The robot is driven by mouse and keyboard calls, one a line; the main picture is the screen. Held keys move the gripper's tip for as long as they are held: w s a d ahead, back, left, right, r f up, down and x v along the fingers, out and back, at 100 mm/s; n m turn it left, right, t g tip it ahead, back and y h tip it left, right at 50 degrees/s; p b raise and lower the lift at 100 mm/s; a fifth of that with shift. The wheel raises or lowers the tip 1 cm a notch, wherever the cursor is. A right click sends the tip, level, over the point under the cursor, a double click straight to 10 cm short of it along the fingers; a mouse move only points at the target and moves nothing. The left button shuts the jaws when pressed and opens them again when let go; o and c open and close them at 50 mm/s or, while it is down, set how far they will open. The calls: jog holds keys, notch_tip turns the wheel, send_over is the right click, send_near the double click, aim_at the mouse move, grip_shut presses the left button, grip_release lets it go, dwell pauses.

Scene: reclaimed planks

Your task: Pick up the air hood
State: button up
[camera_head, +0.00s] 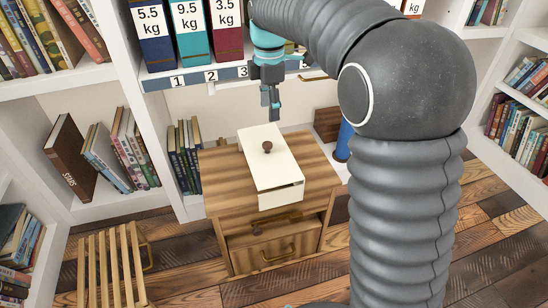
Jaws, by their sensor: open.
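I cannot tell for sure which thing is the air hood. A cream box-like piece (262,178) with a round dark brown knob on top lies on the small wooden cabinet (218,168). Its near end hangs close to the cabinet's front edge and shows a dark slot. My gripper (270,108) is open and empty. It points down, beyond the cream piece in the picture, in front of the numbered shelf edge. It appears apart from the cream piece.
A shelf with numbered edge (222,76) holds binders marked in kg behind my gripper. Bookshelves stand left and right. A slatted wooden piece (112,265) stands at lower left. A blue object (343,140) is partly hidden by my arm.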

aim_at(267, 144)
notch_tip(267, 144, down, 7)
jog(key=shift+b, duration=0.45)
jog(key=shift+s+a+f+b, duration=0.1)
jog(key=shift+a+f+b, duration=0.05)
jog(key=shift+f, duration=0.75)
jog(key=shift+s+a+f+b, duration=0.1)
jog(key=shift+f+b, duration=0.1)
jog(key=shift+f, duration=0.65)
jog(key=shift+s+a+f+b, duration=0.1)
jog(key=shift+a+f+b, duration=0.05)
jog(key=shift+f, duration=0.75)
grip_shut()
